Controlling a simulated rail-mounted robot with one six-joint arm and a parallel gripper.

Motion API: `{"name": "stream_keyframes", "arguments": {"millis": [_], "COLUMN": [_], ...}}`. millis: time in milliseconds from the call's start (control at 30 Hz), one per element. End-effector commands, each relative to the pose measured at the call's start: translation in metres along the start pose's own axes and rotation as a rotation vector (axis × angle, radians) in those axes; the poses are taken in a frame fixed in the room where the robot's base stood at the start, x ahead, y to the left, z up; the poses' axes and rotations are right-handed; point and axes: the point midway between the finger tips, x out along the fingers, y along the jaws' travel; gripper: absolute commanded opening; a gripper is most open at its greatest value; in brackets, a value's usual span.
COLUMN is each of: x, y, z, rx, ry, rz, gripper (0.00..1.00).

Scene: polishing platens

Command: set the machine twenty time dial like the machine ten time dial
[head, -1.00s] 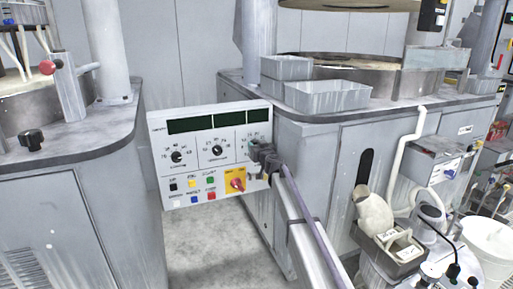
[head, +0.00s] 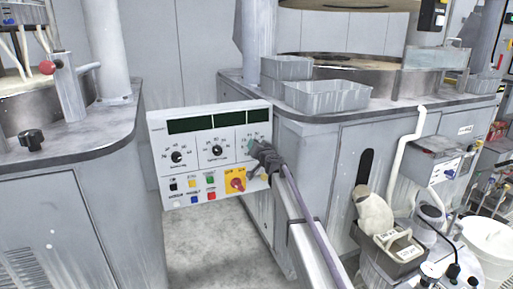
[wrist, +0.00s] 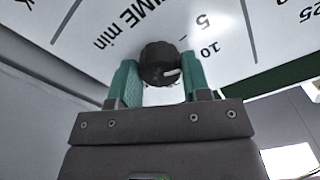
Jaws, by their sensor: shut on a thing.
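In the wrist view, a round black knob (wrist: 158,58) with a white pointer mark sits on a white panel reading "TIME min". The marks 5, 10 and 25 show beside it, and the pointer is on the knob's lower right side. My gripper (wrist: 157,82) has its teal fingers shut on the knob, one on each side. I cannot read a machine number or tell a second time dial.
Grey machine cabinets stand on both sides. Grey trays (head: 327,96) lie on the right one. Bare floor shows below the panel.

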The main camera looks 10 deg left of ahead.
Motion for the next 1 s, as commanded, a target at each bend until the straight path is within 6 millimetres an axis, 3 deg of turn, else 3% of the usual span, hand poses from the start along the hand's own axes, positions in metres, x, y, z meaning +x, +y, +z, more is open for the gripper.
{"name": "stream_keyframes", "arguments": {"millis": [1000], "x": [-0.0006], "y": [-0.0002], "z": [0.0001], "rx": [0.962], "ry": [0.000], "rz": [0.000], "gripper": [0.20]}}
